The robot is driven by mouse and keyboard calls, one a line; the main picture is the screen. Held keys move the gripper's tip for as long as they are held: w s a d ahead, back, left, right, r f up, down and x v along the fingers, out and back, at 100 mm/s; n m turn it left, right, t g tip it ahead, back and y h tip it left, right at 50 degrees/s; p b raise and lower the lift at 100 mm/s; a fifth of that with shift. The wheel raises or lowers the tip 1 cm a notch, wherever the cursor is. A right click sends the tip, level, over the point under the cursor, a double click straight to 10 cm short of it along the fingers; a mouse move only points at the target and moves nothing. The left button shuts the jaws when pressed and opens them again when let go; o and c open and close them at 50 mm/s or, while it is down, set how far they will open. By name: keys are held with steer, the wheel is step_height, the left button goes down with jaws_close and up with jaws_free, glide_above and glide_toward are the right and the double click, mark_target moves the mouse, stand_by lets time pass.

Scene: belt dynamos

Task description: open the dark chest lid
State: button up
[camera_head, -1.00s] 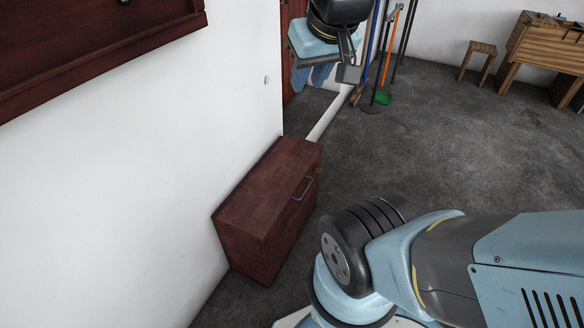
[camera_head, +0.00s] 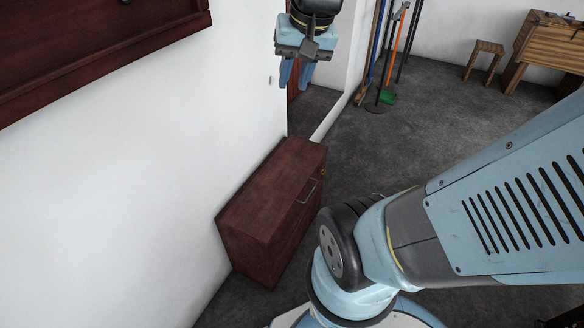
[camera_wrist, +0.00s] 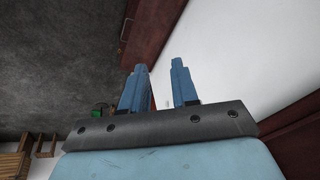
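The dark chest (camera_head: 258,232) is a reddish-brown wooden box on the floor against the white wall in the head view. Its lid (camera_head: 275,190) is shut, with a metal handle (camera_head: 307,191) near the edge facing the room. In the wrist view part of the dark red-brown chest (camera_wrist: 150,28) shows beyond the fingers. My gripper (camera_head: 294,84) hangs in the air above and beyond the chest, fingers pointing down, apart from it. In the wrist view my gripper's (camera_wrist: 158,80) two blue fingers stand apart with nothing between them.
A dark red wooden piece (camera_head: 90,50) is on the wall at upper left. Brooms and a green dustpan (camera_head: 387,97) stand at the back. A stool (camera_head: 485,60) and a wooden workbench (camera_head: 545,50) are at the back right. Grey floor (camera_head: 430,120) is clear between.

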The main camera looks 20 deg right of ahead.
steer(key=w+d+f+m+g+y, duration=0.1)
steer(key=w+d+f+m+y, duration=0.2)
steer(key=w+d+f+m, duration=0.45)
steer(key=w+d+f+m+y, duration=0.35)
steer(key=f+m, duration=0.25)
steer(key=f, duration=0.5)
steer(key=w+d+f+m+g+y, duration=0.1)
steer(key=w+d+f+m+y, duration=0.25)
steer(key=w+f+m, duration=0.45)
steer(key=s+d+f+m+t, duration=0.1)
steer(key=d+f+m+t, duration=0.15)
steer(key=f, duration=0.35)
steer(key=s+d+f+m+t+y, duration=0.1)
steer(key=d+f+m, duration=0.25)
steer(key=f, duration=0.25)
steer(key=s+d+f+m+t, duration=0.1)
steer(key=d+f+m+t, duration=0.1)
steer(key=f+m, duration=0.3)
steer(key=m+t+h, duration=0.2)
steer(key=m+t, duration=0.3)
steer(key=m, duration=0.5)
glide_toward(310, 194)
steer(key=x, duration=1)
steer(key=shift+w+d+f, duration=0.15)
steer(key=shift+w+f, duration=0.05)
steer(key=shift+f, duration=0.15)
steer(key=shift+c, duration=0.2)
jaws_close()
